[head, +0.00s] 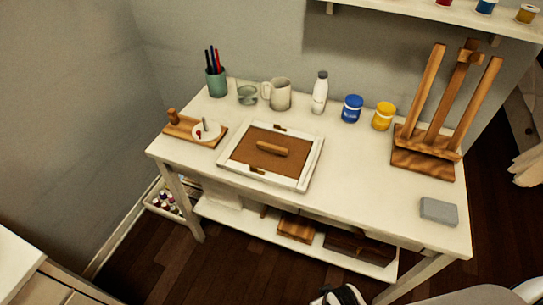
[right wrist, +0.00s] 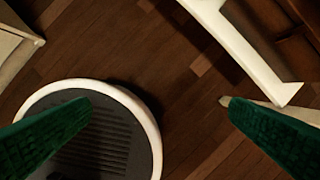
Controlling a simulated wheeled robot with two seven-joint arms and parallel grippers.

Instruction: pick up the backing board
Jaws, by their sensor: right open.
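The backing board (head: 244,157) is a brown panel with a wooden handle (head: 269,148) across its middle. It lies flat inside a white frame (head: 230,140) on the left half of the white table. Small brown tabs show at the frame's far and near sides. My right gripper (right wrist: 160,104) shows in the right wrist view with its two green fingers wide apart and nothing between them. It is over the dark wooden floor, away from the board. My left gripper is in neither view.
A wooden easel (head: 424,163) and grey block (head: 439,211) stand right. The front middle is clear.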

